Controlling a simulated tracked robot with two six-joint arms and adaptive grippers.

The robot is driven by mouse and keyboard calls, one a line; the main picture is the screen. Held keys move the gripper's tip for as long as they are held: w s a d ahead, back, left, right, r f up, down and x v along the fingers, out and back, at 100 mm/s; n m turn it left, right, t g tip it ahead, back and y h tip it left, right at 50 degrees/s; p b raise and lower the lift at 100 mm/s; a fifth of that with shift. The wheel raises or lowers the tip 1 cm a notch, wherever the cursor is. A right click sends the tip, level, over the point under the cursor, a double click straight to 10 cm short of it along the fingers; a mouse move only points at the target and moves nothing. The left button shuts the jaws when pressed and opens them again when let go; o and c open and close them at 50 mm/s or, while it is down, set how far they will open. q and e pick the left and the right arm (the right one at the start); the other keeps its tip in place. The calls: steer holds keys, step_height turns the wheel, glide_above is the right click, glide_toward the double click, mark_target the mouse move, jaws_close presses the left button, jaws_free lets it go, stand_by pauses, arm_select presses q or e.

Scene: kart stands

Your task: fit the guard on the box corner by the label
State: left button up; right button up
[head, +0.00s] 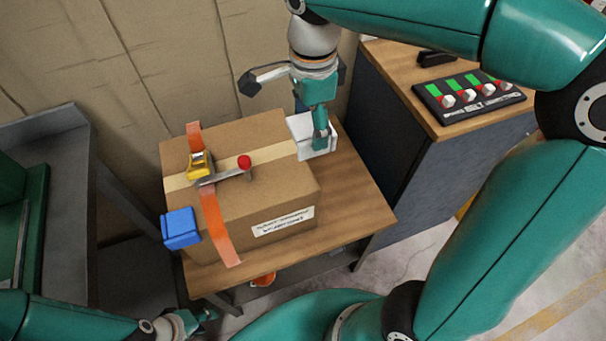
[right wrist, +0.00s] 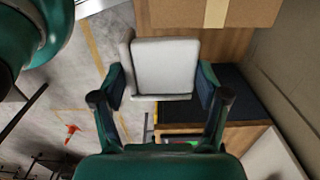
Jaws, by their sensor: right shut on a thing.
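A cardboard box (head: 280,190) stands on a small wooden table, its white printed label (head: 283,221) low on the front face near the right corner. My right gripper (right wrist: 165,85) is shut on a white corner guard (right wrist: 165,68), one finger on each side. In the head view, that guard (head: 300,127) is at the box's far right corner, partly behind my gripper; I cannot tell whether it touches the box. A blue guard (head: 180,228) is at the box's left front corner. My left gripper (head: 204,317) is low at the bottom left, away from the box; its jaws are unclear.
An orange strap (head: 217,228) with a yellow and red ratchet (head: 201,165) crosses the box. The wooden table (head: 355,205) has bare top right of the box. A cabinet with a switch panel (head: 468,97) stands at right, and a grey bench (head: 50,140) at left.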

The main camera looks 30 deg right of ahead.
mark_target(309, 185)
step_height(309, 185, down, 18)
steer(key=shift+f+b, duration=0.2)
steer(key=shift+b, duration=0.15)
steer(key=shift+f, duration=0.15)
steer(key=o, duration=0.8)
step_height(309, 185, up, 12)
steer(key=shift+r, duration=0.2)
stand_by(0.6)
